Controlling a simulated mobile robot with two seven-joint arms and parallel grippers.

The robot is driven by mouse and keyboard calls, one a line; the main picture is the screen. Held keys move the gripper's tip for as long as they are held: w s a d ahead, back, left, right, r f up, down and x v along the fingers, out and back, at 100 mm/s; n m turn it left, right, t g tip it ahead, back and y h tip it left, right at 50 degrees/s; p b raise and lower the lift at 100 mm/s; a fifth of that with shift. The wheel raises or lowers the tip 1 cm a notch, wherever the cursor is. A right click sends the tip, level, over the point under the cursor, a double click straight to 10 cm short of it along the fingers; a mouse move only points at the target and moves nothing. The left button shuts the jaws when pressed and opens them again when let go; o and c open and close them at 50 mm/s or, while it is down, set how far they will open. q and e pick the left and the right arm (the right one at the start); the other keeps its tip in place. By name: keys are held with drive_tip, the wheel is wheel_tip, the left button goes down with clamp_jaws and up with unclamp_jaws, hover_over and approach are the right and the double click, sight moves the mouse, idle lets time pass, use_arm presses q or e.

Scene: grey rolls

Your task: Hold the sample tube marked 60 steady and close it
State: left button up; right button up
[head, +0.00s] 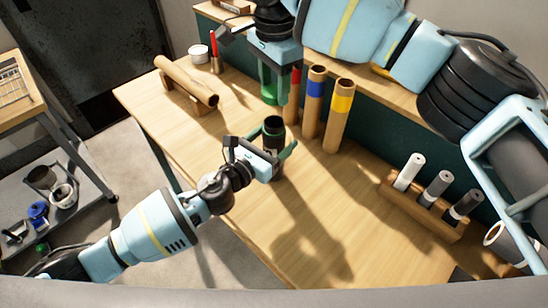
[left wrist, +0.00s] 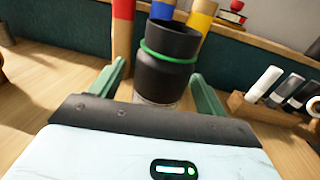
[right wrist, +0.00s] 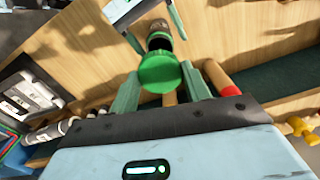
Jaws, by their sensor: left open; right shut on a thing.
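The sample tube (head: 273,130) is dark with a green ring near its open mouth and stands upright on the table. It also shows in the left wrist view (left wrist: 166,75); I cannot read a 60 on it. My left gripper (head: 276,156) is open, with its green fingers on either side of the tube, apart from it in the left wrist view. My right gripper (head: 278,88) is shut on a round green cap (right wrist: 160,72), above and behind the tube. The tube shows beyond the cap in the right wrist view (right wrist: 158,36).
Cardboard rolls with blue (head: 313,100) and yellow (head: 338,115) bands stand right behind the tube, with a red-banded one. A wooden rack (head: 425,210) holds white, grey and black rolls at the right. A roll (head: 187,80) lies on supports at the left. The front table is clear.

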sight(273, 104)
use_arm(q)
drive_tip(key=shift+w+d, duration=0.1)
drive_tip(key=c, duration=1.4)
drive_tip(key=shift+c, duration=0.2)
use_arm(e)
drive_tip(key=shift+f, duration=2.5)
drive_tip(key=shift+f, duration=0.9)
drive_tip(key=shift+f, duration=0.5)
